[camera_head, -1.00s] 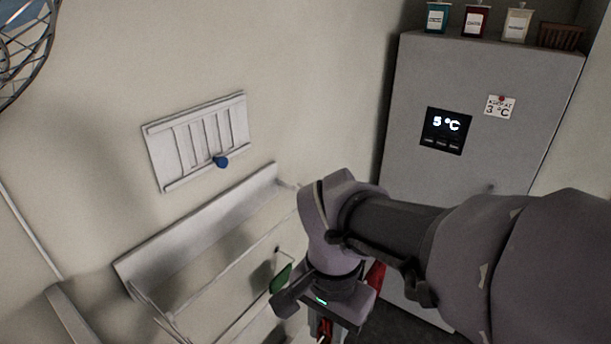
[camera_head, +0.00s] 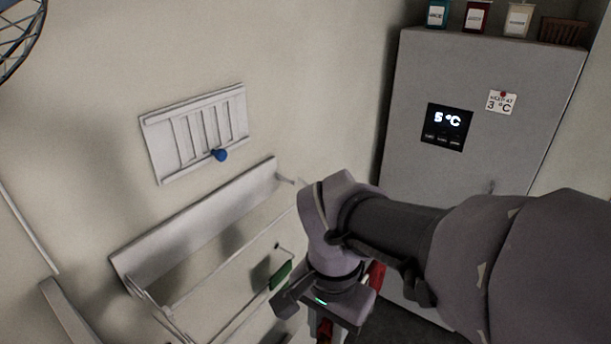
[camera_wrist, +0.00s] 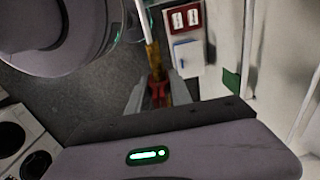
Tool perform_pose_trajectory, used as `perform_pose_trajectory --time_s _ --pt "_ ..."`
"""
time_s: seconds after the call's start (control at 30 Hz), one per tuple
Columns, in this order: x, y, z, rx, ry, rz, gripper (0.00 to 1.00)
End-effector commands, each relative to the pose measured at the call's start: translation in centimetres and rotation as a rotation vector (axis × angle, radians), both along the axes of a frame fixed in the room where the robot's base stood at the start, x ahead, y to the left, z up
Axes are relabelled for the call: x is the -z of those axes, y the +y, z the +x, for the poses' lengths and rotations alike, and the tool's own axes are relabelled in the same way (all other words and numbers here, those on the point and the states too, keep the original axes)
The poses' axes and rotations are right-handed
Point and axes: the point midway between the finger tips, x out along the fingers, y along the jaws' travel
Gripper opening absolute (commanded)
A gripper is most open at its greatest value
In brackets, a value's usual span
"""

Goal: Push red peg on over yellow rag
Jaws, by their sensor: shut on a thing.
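My gripper (camera_wrist: 158,95) is shut on the red peg (camera_wrist: 159,91), which sits between its two grey fingers in the wrist view. Just beyond the peg is an orange-yellow piece (camera_wrist: 155,63), likely the yellow rag, at the end of a thin white rail (camera_wrist: 147,22). I cannot tell whether the peg touches or straddles it. The rag cannot be made out there.
A white wall rack (camera_head: 200,225) with thin rails stands left of my gripper. A green cloth (camera_head: 281,274) hangs on it. A grey fridge (camera_head: 490,80) stands at the right. A red and white box (camera_wrist: 185,20) is beyond my gripper.

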Motion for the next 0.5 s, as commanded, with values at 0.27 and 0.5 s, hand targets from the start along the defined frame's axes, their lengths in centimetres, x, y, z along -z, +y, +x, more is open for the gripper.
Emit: perform_pose_trajectory --time_s 0.27,0.5 --pt "0.57 0.00 0.00 0.000 0.000 0.000 0.00" --pt "0.52 0.00 0.00 0.000 0.000 0.000 0.30"
